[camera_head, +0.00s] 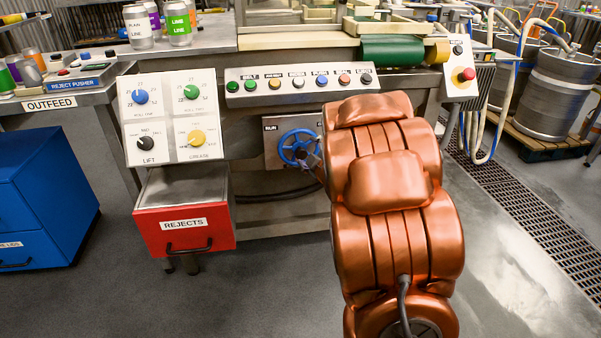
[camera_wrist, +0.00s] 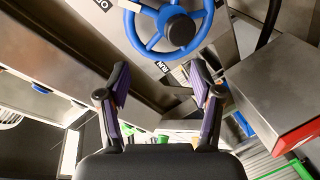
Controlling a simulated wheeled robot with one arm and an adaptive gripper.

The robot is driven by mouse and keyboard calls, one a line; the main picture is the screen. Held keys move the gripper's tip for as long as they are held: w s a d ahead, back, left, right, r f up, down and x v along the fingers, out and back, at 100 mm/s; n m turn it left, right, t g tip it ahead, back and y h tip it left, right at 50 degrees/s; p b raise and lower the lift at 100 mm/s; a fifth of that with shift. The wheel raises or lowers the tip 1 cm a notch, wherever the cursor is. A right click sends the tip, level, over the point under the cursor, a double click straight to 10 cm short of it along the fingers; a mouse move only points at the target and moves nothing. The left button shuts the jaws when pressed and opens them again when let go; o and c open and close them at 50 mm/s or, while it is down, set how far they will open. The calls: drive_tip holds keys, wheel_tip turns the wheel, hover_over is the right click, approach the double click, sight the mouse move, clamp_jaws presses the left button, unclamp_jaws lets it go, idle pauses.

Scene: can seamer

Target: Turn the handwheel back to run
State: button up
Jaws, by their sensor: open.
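The blue handwheel (camera_head: 297,147) is mounted on a grey panel under the button console, with a RUN label (camera_head: 270,128) at its upper left. A second label at the panel's right is partly hidden by my copper arm. In the head view my arm covers most of the gripper.
Left of the wheel stand a white dial panel (camera_head: 172,117) and a red rejects bin (camera_head: 183,222). A button console (camera_head: 298,84) runs above the wheel. A dark hose (camera_head: 275,196) hangs below it. The floor in front is clear.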

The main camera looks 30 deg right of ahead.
sight(302, 156)
drive_tip(key=shift+d+f+n+t+y+b, duration=0.6)
drive_tip(key=shift+f+n+t+y+b, duration=0.75)
drive_tip(key=shift+f+t+b, duration=1.45)
drive_tip(key=shift+g, duration=0.5)
drive_tip(key=shift+w+d+r+b, duration=0.15)
drive_tip(key=shift+w+b, duration=0.4)
drive_tip(key=shift+w, duration=0.65)
drive_tip(key=shift+w+r+b, duration=0.2)
drive_tip(key=shift+w+b, duration=0.4)
drive_tip(key=shift+w, duration=0.55)
drive_tip(key=shift+w+d+r+b, duration=0.15)
drive_tip(key=shift+w+b, duration=0.4)
drive_tip(key=shift+w, duration=0.65)
drive_tip(key=shift+a, duration=0.1)
clamp_jaws()
